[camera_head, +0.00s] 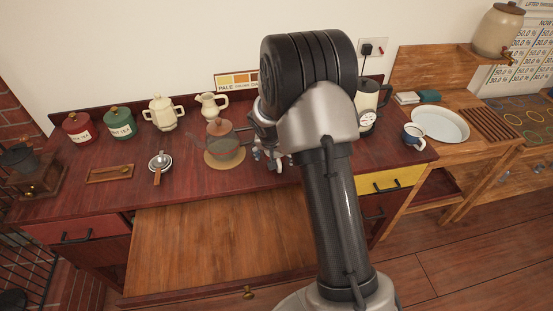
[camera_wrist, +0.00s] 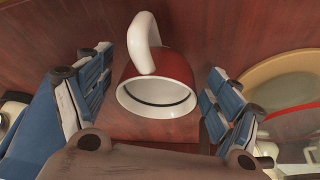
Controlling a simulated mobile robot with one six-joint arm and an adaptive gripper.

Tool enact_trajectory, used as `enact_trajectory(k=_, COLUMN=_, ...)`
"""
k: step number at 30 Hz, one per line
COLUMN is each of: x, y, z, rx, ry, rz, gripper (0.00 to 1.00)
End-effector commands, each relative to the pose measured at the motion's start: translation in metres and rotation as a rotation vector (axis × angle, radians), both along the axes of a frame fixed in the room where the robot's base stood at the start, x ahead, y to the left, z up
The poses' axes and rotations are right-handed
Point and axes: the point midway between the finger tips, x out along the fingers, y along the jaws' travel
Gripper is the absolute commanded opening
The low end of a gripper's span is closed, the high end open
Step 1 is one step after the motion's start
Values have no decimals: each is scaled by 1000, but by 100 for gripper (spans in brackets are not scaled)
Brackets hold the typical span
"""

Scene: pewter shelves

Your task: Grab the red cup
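The red cup (camera_wrist: 174,66) has a white rim, a white inside and a white handle (camera_wrist: 145,42). In the wrist view it sits between the two blue-padded fingers of my gripper (camera_wrist: 159,72), with its open mouth facing the camera. The fingers are open on either side of it. Small gaps show beside the cup, and I cannot see whether either pad touches it. In the head view my gripper (camera_head: 272,155) is low over the red counter, partly behind my arm, and the cup is hidden there.
A glass pot (camera_head: 223,146) on a round tan mat (camera_head: 224,160) stands just left of my gripper. Behind are a cream pitcher (camera_head: 210,104) and a cream pot (camera_head: 162,112). A kettle (camera_head: 368,103) stands right of my arm. A wooden panel (camera_head: 215,245) extends in front of the counter.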

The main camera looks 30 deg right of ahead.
Motion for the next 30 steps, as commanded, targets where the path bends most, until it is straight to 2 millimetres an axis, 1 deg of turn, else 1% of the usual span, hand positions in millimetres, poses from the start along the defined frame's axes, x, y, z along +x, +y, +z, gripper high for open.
enact_trajectory(k=1, x=0, y=0, z=0, rx=0, ry=0, rz=0, gripper=80)
enact_trajectory(k=2, x=0, y=0, z=0, rx=0, ry=0, rz=0, gripper=78)
enact_trajectory(k=23, x=0, y=0, z=0, rx=0, ry=0, rz=0, gripper=32)
enact_trajectory(k=30, x=0, y=0, z=1, rx=-1, ry=-1, rz=0, gripper=31)
